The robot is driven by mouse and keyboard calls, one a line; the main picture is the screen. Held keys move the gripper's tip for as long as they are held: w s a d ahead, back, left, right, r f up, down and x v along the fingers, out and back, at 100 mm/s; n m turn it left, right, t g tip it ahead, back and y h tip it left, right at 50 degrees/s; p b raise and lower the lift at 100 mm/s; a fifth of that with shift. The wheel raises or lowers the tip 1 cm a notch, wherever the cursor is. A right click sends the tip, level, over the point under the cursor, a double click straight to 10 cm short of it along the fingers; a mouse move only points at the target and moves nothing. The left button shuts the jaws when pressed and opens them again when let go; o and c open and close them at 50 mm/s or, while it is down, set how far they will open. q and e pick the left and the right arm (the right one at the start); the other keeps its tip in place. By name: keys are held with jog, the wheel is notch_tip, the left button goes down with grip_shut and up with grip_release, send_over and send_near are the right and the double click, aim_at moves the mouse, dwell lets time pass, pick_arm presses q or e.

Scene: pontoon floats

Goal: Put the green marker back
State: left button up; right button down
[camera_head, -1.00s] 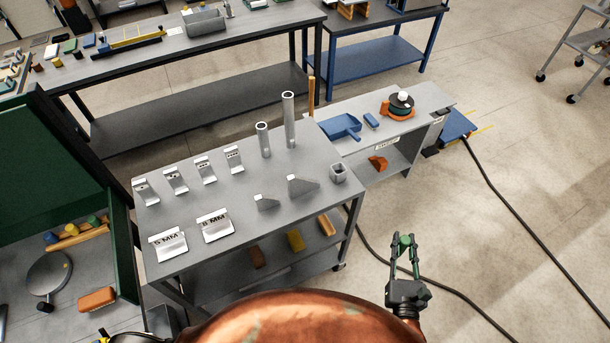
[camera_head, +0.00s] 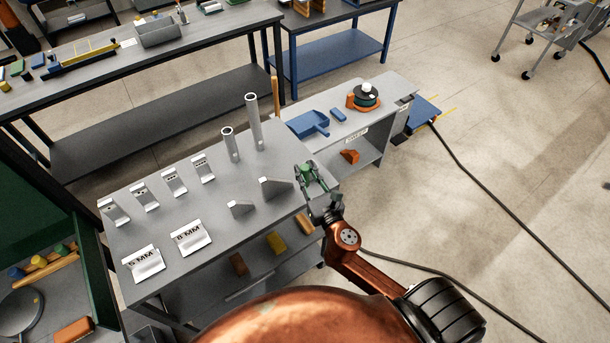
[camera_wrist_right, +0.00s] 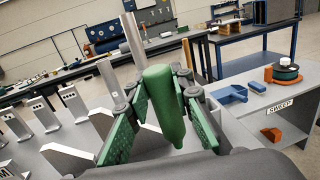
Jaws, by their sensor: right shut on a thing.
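The green marker (camera_wrist_right: 164,100) is upright in the right wrist view, thick end up and tapering downward, between the green pads of my right gripper (camera_wrist_right: 165,118). In the head view my right gripper (camera_head: 313,180) is shut on it over the right end of the grey table (camera_head: 190,195). The marker shows there only as a small green shape (camera_head: 304,172). The square cup at that table end is hidden behind the gripper. My left gripper is not in view.
Two upright tubes (camera_head: 254,122) (camera_head: 230,144), wedge brackets (camera_head: 276,187) and gauge plates (camera_head: 190,238) stand on the table. A wooden rack (camera_head: 40,268) with coloured pieces is at left. A lower bench (camera_head: 360,117) with a blue dustpan (camera_head: 307,124) is beyond.

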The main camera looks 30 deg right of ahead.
jog(key=w+d+r+h, duration=0.1)
jog(key=w+d+r, duration=0.3)
jog(key=w+d, duration=0.35)
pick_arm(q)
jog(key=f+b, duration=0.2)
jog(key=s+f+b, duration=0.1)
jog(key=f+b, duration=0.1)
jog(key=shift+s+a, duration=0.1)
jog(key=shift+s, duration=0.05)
pick_arm(e)
notch_tip(320, 180, down, 9)
jog(key=m, duration=0.1)
jog(key=shift+w+a+f, duration=0.15)
jog(key=shift+w+a, duration=0.2)
jog(key=shift+w, duration=0.05)
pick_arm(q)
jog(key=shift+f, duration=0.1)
pick_arm(e)
jog(key=shift+f, duration=0.1)
jog(key=c, duration=1.7)
grip_release()
